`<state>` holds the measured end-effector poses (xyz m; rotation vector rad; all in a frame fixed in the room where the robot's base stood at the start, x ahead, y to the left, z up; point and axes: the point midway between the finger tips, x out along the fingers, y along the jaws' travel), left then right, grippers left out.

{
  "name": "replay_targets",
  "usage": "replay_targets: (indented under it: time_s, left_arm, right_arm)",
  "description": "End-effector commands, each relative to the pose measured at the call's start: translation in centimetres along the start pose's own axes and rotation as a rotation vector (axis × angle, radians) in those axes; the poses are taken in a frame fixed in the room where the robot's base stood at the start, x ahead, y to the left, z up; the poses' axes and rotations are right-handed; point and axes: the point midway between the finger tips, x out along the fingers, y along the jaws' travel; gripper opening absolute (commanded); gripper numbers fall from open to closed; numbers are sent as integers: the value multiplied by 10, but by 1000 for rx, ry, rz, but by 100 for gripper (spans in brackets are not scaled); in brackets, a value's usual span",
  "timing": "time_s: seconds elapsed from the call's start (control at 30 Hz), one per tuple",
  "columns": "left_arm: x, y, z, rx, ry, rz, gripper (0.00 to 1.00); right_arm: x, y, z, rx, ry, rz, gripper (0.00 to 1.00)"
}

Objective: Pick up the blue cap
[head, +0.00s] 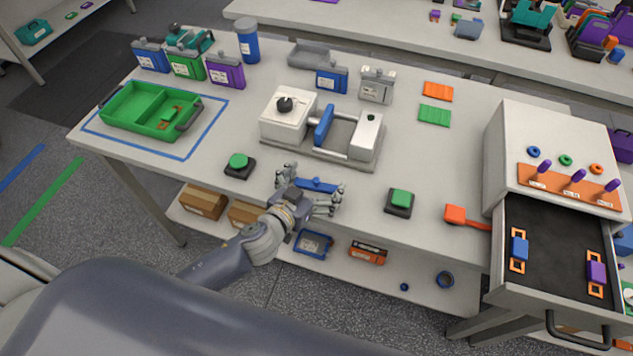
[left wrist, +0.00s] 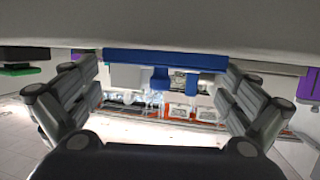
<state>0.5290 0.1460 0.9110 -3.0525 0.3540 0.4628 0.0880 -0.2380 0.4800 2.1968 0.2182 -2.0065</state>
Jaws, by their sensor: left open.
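A blue bar-shaped piece with a small raised knob, which looks like the blue cap (head: 318,185), lies at the table's front edge. My left gripper (head: 311,190) is open at that edge, with a finger toward each end of the blue piece. In the left wrist view the blue cap (left wrist: 165,61) spans the gap between the open fingers of my left gripper (left wrist: 163,75), with a short stem below it. I cannot tell whether the fingers touch it. My right gripper is not in view.
A grey fixture with a white box (head: 287,120) and blue block (head: 324,124) stands behind. Green buttons (head: 238,161) (head: 400,198) flank the gripper. A green tray (head: 150,110) is at left. An open drawer (head: 557,250) juts out at right. A shelf (head: 430,287) lies below the tabletop.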

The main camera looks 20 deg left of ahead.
Motion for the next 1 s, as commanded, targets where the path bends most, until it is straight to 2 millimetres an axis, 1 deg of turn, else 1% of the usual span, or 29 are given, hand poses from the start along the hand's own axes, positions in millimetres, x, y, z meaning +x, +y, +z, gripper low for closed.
replay_targets:
  time_s: [0.2,0.3,0.33,0.77,0.87,1.0]
  left_arm:
    - [1,0,0,0,0,0,100]
    - [0,0,0,0,0,0,81]
    - [0,0,0,0,0,0,80]
    - [0,0,-2,0,1,0,79]
    - [-2,0,-7,0,2,-1,79]
    - [-6,0,-20,1,3,0,79]
  right_arm:
    - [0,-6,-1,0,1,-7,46]
    - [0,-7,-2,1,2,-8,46]
    - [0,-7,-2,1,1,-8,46]
    - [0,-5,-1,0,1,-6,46]
    - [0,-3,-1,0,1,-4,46]
    - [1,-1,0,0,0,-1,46]
